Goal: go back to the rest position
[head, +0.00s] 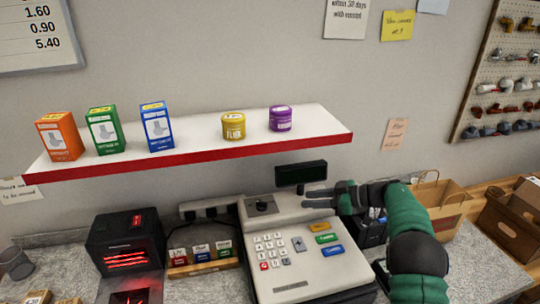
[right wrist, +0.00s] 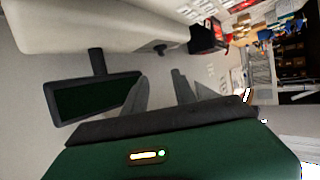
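My right arm comes in from the right in the head view. Its gripper (head: 320,197) is over the top right of the grey cash register (head: 268,222), in front of the wall. In the right wrist view the two fingers of this gripper (right wrist: 162,92) stand apart with nothing between them, so it is open and empty. The register's dark display (head: 301,173) is just behind the gripper; it also shows left of the fingers in the right wrist view (right wrist: 92,98). My left gripper is not in view.
A white shelf with a red edge (head: 200,157) holds orange, green and blue boxes and two tins. A black scanner with red lights (head: 125,243) stands left of the register. A paper bag (head: 440,205) and a brown box (head: 508,222) are at the right.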

